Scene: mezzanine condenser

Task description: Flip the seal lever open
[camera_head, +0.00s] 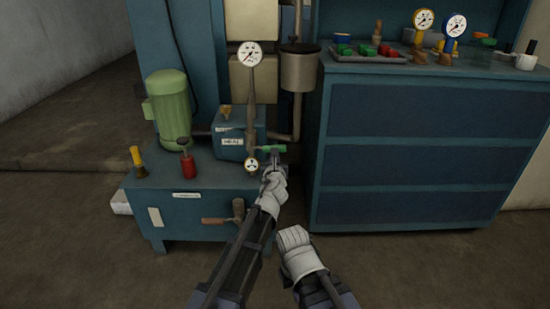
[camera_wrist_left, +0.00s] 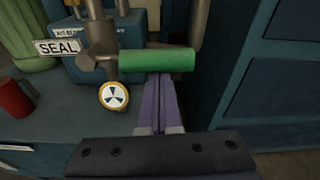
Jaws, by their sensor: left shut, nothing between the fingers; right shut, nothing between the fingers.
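The seal lever has a green handle (camera_head: 272,148) lying level and pointing right from a grey pipe fitting. In the left wrist view the handle (camera_wrist_left: 157,60) is large, with a white SEAL label (camera_wrist_left: 57,47) to its left. My left gripper (camera_head: 274,160) is at the lever in the head view. Its shut fingers (camera_wrist_left: 158,85) reach up to just below the handle's middle in the wrist view, with nothing between them. I cannot tell whether they touch it. My right gripper (camera_head: 290,235) is shut and empty, low in front of the blue cabinet.
A round black-and-white dial (camera_wrist_left: 114,96) sits just left below the handle. A red-bodied valve (camera_head: 187,164), a yellow-handled part (camera_head: 137,160) and a green motor (camera_head: 170,105) stand left on the blue base. A blue drawer cabinet (camera_head: 415,150) rises close on the right.

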